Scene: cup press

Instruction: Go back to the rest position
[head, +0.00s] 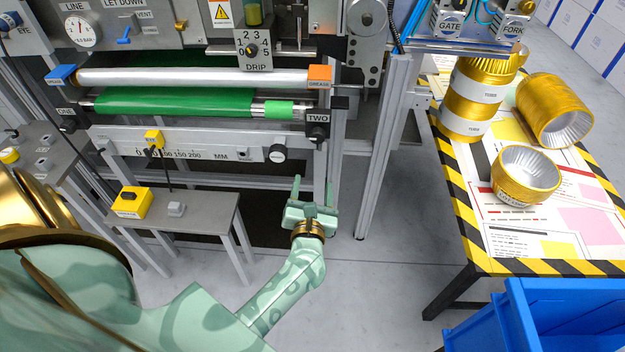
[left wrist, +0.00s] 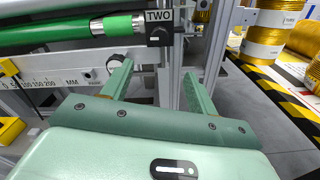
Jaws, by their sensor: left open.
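My left gripper (head: 312,192) is pale green and stands in front of the press frame, below the block labelled TWO (head: 318,124) in the head view. Its two fingers are apart with nothing between them. In the left wrist view the open fingers (left wrist: 158,88) point toward the machine's upright post, with the TWO block above and between them. The fingers look apart from the machine, though the exact gap is hard to judge. My right gripper is not in view.
A blue crate (head: 540,320) is at the lower right. Open floor lies between.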

